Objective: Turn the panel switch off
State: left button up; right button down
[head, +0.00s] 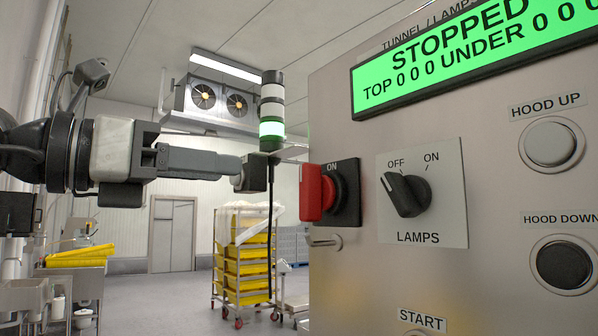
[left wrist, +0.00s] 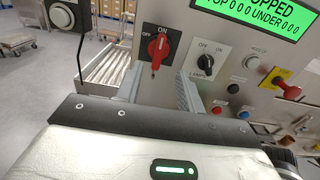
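The red panel switch (head: 320,192) sits on a black plate at the left of the grey panel, with ON printed above it. In the left wrist view the red switch (left wrist: 158,46) stands nearly upright, pointing towards ON, with OFF at its left. My left gripper (head: 250,172) is left of the switch in the head view, apart from it. In the left wrist view its two fingers (left wrist: 158,88) stand apart with nothing between them, and the switch shows beyond the gap. My right gripper is not in view.
A black LAMPS knob (head: 405,194) is right of the switch and points towards OFF. HOOD UP (head: 551,144) and HOOD DOWN (head: 564,264) buttons are farther right. A green display (head: 470,50) reads STOPPED. A signal tower (head: 271,112) stands behind my left gripper. A trolley of yellow crates (head: 247,268) stands beyond.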

aim_at(301, 177)
pick_arm(q)
jog(key=p+x, duration=0.3)
jog(key=x, duration=0.9)
jog(key=shift+d, duration=0.1)
grip_shut()
